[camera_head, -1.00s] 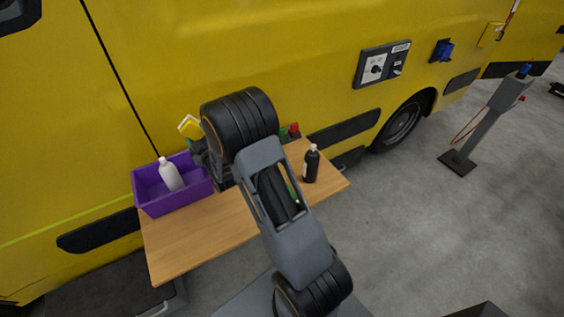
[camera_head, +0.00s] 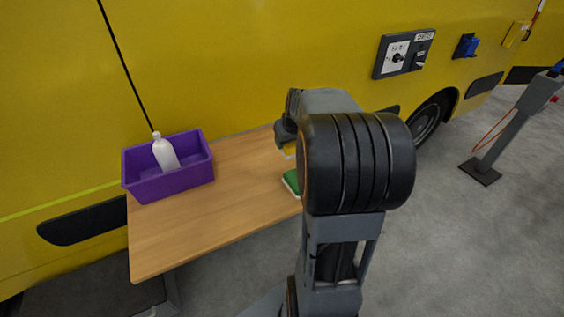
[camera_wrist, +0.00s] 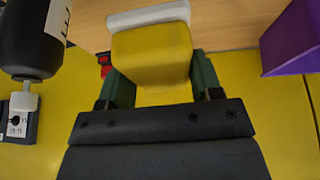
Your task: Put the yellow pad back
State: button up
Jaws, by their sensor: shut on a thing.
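The yellow pad (camera_wrist: 152,55), with a white layer along one side, is held between the green-sided fingers of my gripper (camera_wrist: 162,82) in the wrist view. In the head view a small part of the yellow pad (camera_head: 290,150) shows below my gripper (camera_head: 288,137), over the back right part of the wooden table. I cannot tell whether the pad touches the table top. My arm hides much of this area in the head view.
A green pad (camera_head: 291,183) lies on the table (camera_head: 215,222), partly behind my arm. A purple bin (camera_head: 180,183) with a white bottle (camera_head: 165,154) stands at left. A dark bottle (camera_wrist: 32,40) and a red thing (camera_wrist: 105,65) show beside my gripper. The table's middle is clear.

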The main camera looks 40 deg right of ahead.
jog(key=shift+s+a+g, duration=0.15)
jog(key=shift+s+g, duration=0.25)
jog(key=shift+s, duration=0.75)
jog(key=w+d+f, duration=0.1)
jog(key=w+f, duration=0.1)
jog(key=w, duration=0.1)
jog(key=w+d+f+p, duration=0.1)
jog(key=w+d+f, duration=0.1)
jog(key=w+f, duration=0.1)
jog(key=w+d+f, duration=0.1)
jog(key=w+f, duration=0.1)
jog(key=w, duration=0.3)
jog(key=shift+w+d+f+p, duration=0.1)
jog(key=shift+d+f+p, duration=0.2)
jog(key=shift+d+f, duration=0.05)
jog(key=shift+w+d+f, duration=0.15)
jog(key=shift+w+f, duration=0.25)
jog(key=shift+f, duration=0.1)
jog(key=shift+w+d+f, duration=0.15)
jog(key=shift+w+f, duration=0.2)
jog(key=shift+f, duration=0.15)
jog(key=shift+w+f, duration=0.15)
jog(key=shift+f, duration=1.35)
jog(key=o, duration=1)
jog(key=shift+o, duration=0.2)
